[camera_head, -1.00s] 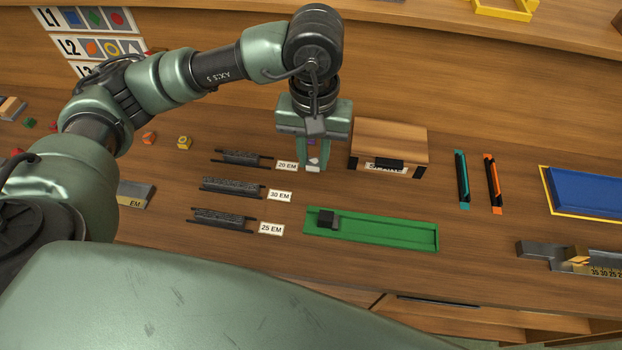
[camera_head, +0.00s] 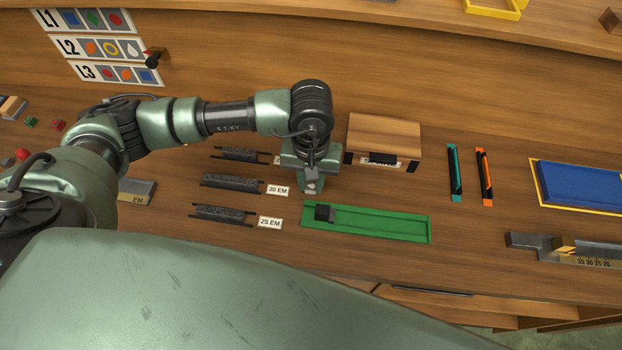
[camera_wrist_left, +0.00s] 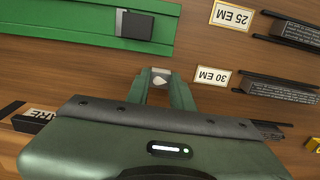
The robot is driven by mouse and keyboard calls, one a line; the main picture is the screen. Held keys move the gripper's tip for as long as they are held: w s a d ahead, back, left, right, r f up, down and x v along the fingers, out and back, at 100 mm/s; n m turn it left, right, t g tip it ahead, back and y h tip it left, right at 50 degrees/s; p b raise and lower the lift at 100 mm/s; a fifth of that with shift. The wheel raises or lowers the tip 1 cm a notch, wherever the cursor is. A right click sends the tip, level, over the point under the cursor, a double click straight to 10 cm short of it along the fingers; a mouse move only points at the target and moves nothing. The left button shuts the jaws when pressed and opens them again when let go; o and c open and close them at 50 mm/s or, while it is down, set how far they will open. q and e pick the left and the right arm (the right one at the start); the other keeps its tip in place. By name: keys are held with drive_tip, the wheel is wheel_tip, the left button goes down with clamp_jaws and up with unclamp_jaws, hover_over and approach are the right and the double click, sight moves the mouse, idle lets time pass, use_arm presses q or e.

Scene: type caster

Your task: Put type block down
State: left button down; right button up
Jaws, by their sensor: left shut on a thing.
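My left gripper (camera_head: 311,186) is shut on a small grey type block (camera_wrist_left: 160,78), which shows a pale drop-shaped mark on its face in the left wrist view. The gripper hangs above the bench, just behind the green tray (camera_head: 385,224) and right of the 30 EM label. The tray is long and shallow, and a dark block (camera_head: 324,213) stands at its left end. Tray (camera_wrist_left: 60,18) and dark block (camera_wrist_left: 134,24) also show in the left wrist view, apart from the held block. My right gripper is not in view.
Dark racks of type (camera_head: 225,212) lie to the left with labels 25 EM (camera_head: 270,223) and 30 EM (camera_head: 278,190). A wooden box (camera_head: 385,135) stands behind right. Teal (camera_head: 455,172) and orange (camera_head: 484,176) strips and a blue tray (camera_head: 585,188) lie farther right. The green tray's middle and right are empty.

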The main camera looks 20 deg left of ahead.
use_arm(q)
drive_tip(key=shift+f+b, duration=0.2)
drive_tip(key=shift+b, duration=0.1)
drive_tip(key=c, duration=1.2)
unclamp_jaws()
drive_tip(key=shift+r, duration=0.1)
drive_tip(key=shift+c, duration=0.2)
drive_tip(key=shift+r, duration=0.1)
